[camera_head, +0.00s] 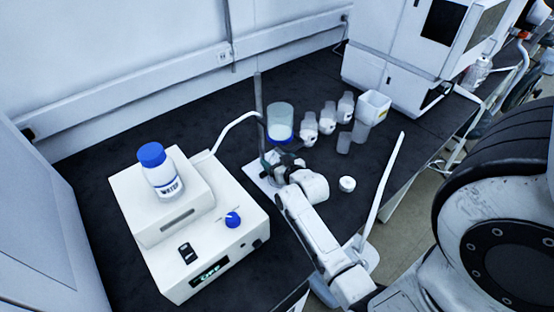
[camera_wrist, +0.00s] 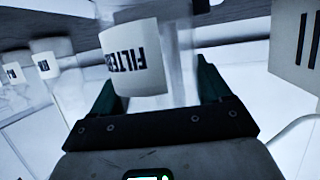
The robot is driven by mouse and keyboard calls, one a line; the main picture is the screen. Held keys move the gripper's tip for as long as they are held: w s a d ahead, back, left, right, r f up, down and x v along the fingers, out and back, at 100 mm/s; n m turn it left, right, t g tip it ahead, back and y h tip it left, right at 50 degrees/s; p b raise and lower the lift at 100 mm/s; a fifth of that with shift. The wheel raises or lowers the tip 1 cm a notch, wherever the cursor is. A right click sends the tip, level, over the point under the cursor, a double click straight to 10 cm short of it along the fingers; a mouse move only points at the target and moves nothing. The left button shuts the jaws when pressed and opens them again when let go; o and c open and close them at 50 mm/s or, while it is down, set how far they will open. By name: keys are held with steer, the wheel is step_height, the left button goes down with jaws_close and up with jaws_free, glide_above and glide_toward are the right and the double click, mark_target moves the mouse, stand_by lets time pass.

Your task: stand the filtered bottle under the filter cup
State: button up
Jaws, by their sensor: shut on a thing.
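The filter cup (camera_head: 280,117) is a clear cup with white contents and a blue rim below, held beside an upright pole (camera_head: 259,100). My gripper (camera_head: 284,160) is just under the cup, above the stand's white base (camera_head: 254,172). In the wrist view my gripper (camera_wrist: 160,88) is shut on a clear bottle with a white label reading "FILTE…", the filtered bottle (camera_wrist: 135,58). In the head view the bottle is mostly hidden by my gripper and the cup. I cannot tell whether its bottom touches the base.
A white pump box (camera_head: 180,225) stands at left with a water bottle (camera_head: 160,172) on top; a white hose (camera_head: 233,127) runs towards the stand. Several small labelled bottles (camera_head: 328,117) and a white open bin (camera_head: 374,106) stand right of the cup. A white cap (camera_head: 347,184) lies nearby.

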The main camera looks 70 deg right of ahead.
steer(key=shift+f, duration=0.2)
steer(key=o, duration=1.1)
steer(key=shift+r, duration=0.15)
steer(key=b+v, duration=0.1)
steer(key=v, duration=1.1)
steer(key=shift+s, duration=0.1)
